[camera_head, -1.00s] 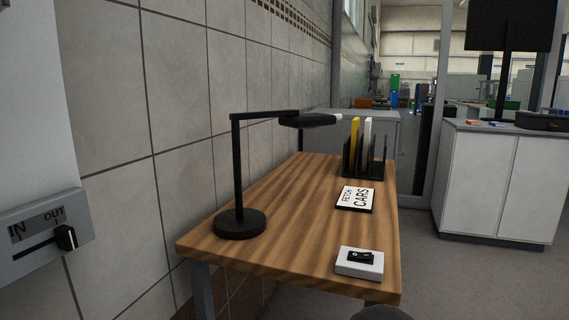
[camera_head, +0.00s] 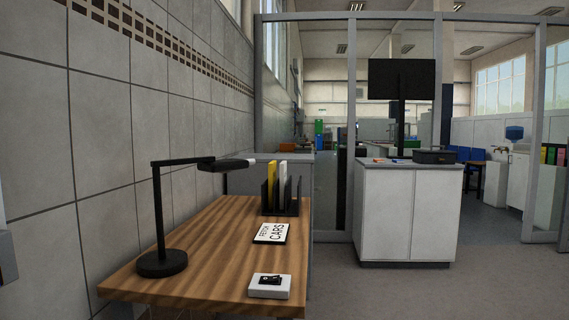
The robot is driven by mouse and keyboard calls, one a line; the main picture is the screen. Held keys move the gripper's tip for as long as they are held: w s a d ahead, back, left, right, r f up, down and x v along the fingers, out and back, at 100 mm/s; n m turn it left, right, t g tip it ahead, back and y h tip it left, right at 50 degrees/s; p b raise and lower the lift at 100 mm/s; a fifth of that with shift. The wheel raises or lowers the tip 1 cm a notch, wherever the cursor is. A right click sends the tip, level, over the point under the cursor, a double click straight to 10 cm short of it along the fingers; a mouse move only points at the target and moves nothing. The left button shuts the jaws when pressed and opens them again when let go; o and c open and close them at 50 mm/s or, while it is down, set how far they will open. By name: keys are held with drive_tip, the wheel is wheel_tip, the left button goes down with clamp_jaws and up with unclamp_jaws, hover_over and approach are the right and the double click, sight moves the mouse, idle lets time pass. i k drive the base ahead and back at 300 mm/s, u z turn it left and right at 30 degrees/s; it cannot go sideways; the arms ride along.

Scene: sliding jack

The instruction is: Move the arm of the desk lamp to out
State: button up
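The black desk lamp (camera_head: 159,220) stands upright on the near left part of the wooden table (camera_head: 205,235). Its round base rests on the table top. Its horizontal arm (camera_head: 185,161) reaches from the top of the post to the right, away from the wall, and ends in a flat lamp head (camera_head: 226,164). My gripper is not in view, and nothing touches the lamp.
A white switch box (camera_head: 269,286), a "FETCH CARS" sign (camera_head: 271,233) and a black rack (camera_head: 281,197) with yellow and white folders are on the table. The tiled wall (camera_head: 100,140) runs along the left. A white cabinet (camera_head: 408,213) stands right; open floor (camera_head: 400,290) lies before it.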

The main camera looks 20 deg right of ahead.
sight(209, 164)
drive_tip(key=z, duration=1.6)
drive_tip(key=i, duration=1)
drive_tip(key=u, duration=1.65)
